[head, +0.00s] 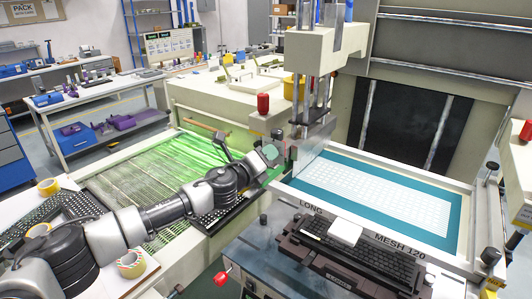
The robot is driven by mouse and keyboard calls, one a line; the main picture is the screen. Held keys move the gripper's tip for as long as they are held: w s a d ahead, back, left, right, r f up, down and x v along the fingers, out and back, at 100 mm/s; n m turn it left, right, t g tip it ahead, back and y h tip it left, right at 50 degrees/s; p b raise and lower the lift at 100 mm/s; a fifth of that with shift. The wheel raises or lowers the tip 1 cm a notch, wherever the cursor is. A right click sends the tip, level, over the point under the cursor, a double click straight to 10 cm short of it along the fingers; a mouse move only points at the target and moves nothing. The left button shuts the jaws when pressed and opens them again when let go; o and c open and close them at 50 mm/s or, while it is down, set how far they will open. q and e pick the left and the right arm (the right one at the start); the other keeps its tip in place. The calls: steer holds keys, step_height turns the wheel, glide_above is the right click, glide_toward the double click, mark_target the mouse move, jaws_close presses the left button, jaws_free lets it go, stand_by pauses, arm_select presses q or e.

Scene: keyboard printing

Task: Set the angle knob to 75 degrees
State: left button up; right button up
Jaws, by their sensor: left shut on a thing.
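My left arm comes in from the left across the green-lit bed, and its gripper (277,160) is at the left side of the squeegee head (312,145). The gripper is shut on a small part there, which appears to be the angle knob. The fingers and my wrist largely hide that part, and no angle mark or pointer can be read. The squeegee head hangs from the upright cream column (322,50), above the left edge of the printing screen (455,205). My right gripper is not in view.
A dark keyboard (310,250) lies in a fixture at the front, below the screen's "LONG" and "MESH 120" labels. Red knobs (263,103) stand on the machine. Tape rolls (131,264) lie at front left. The slatted green-lit bed (165,165) lies under my arm.

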arm_select(q)
steer(key=shift+m, duration=1.2)
steer(key=shift+p, duration=0.3)
steer(key=o, duration=0.9)
steer(key=shift+b+v, duration=1.45)
steer(key=shift+v, duration=3.95)
